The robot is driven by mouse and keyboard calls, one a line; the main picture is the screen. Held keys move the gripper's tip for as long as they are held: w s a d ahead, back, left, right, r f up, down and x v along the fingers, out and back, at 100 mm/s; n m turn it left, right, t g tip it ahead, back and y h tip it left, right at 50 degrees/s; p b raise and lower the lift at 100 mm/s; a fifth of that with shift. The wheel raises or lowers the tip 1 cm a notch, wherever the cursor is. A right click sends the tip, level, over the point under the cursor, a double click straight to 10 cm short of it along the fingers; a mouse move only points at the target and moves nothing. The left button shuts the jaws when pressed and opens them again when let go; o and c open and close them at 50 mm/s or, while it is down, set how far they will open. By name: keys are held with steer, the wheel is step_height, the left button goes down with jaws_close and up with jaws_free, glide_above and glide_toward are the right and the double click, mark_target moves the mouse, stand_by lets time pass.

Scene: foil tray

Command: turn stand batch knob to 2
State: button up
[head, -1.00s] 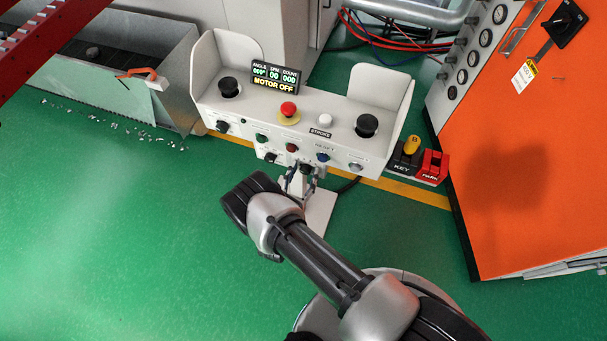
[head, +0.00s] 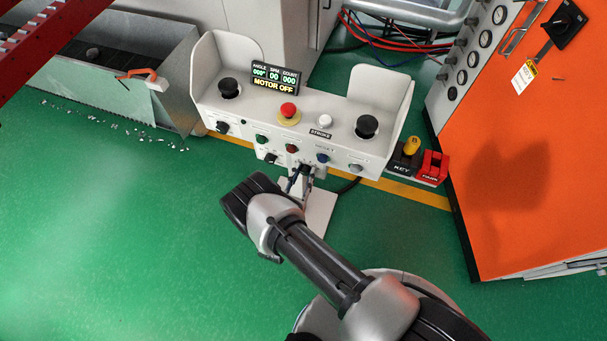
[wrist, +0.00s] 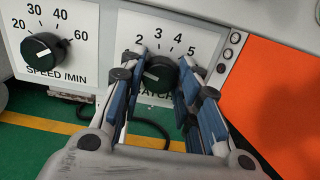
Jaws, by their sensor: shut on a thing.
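The batch knob (wrist: 161,73) is a black round knob with a white pointer mark, on a white plate (wrist: 186,37) printed 2, 3, 4 and 5. Its pointer mark lies on the knob's left side, tilted a little downward, below the 2. My gripper (wrist: 160,82) has its blue-padded fingers on both sides of the knob and is shut on it. The fingers cover part of the plate and its lower label. In the head view, my gripper (head: 302,173) is at the lower front of the white press stand (head: 225,108), and the knob is hard to make out.
A speed knob (wrist: 42,47) sits left of the batch plate. The stand also carries a red mushroom button (head: 289,110), black palm buttons (head: 367,126) and a display (head: 275,77) reading MOTOR OFF. An orange cabinet (head: 530,190) stands at right.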

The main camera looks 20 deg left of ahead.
steer(key=shift+m, duration=2.8)
steer(key=o, duration=1.1)
steer(key=s, duration=0.8)
steer(key=s+a, duration=0.1)
steer(key=s, duration=0.3)
